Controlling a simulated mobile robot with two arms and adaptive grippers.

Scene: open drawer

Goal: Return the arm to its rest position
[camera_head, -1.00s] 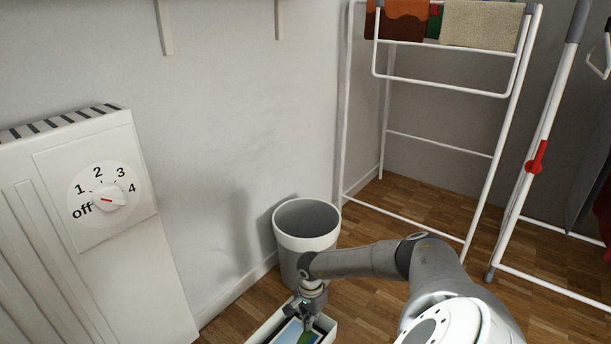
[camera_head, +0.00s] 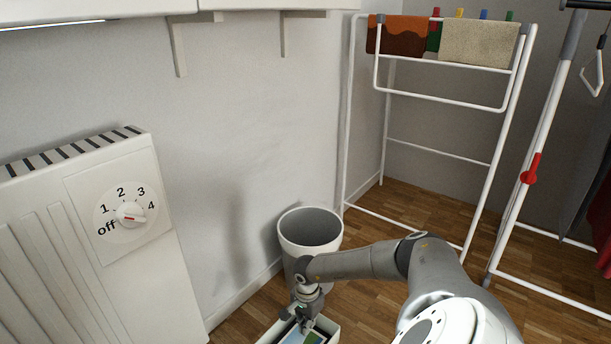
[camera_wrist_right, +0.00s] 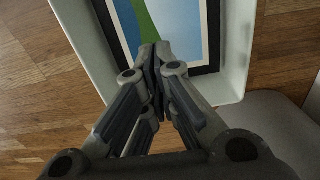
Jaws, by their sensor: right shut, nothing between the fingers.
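My right arm (camera_head: 365,262) reaches in from the lower right of the head view and bends down at its wrist. My right gripper (camera_head: 306,325) is low in the picture, over a white open box (camera_head: 326,334). In the right wrist view the gripper (camera_wrist_right: 156,50) has its fingers together with nothing between them. The white box (camera_wrist_right: 236,60) lies beyond the fingertips with a framed picture in it (camera_wrist_right: 187,28), blue and green with a dark frame. I cannot tell whether the fingertips touch the picture. My left gripper is not in view.
A white bin (camera_head: 311,230) stands just behind my right wrist, against the wall. A white heater (camera_head: 95,240) with a dial fills the left. A white drying rack (camera_head: 493,190) with cloths stands behind at the right. Bare wooden floor (camera_head: 420,208) lies between bin and rack.

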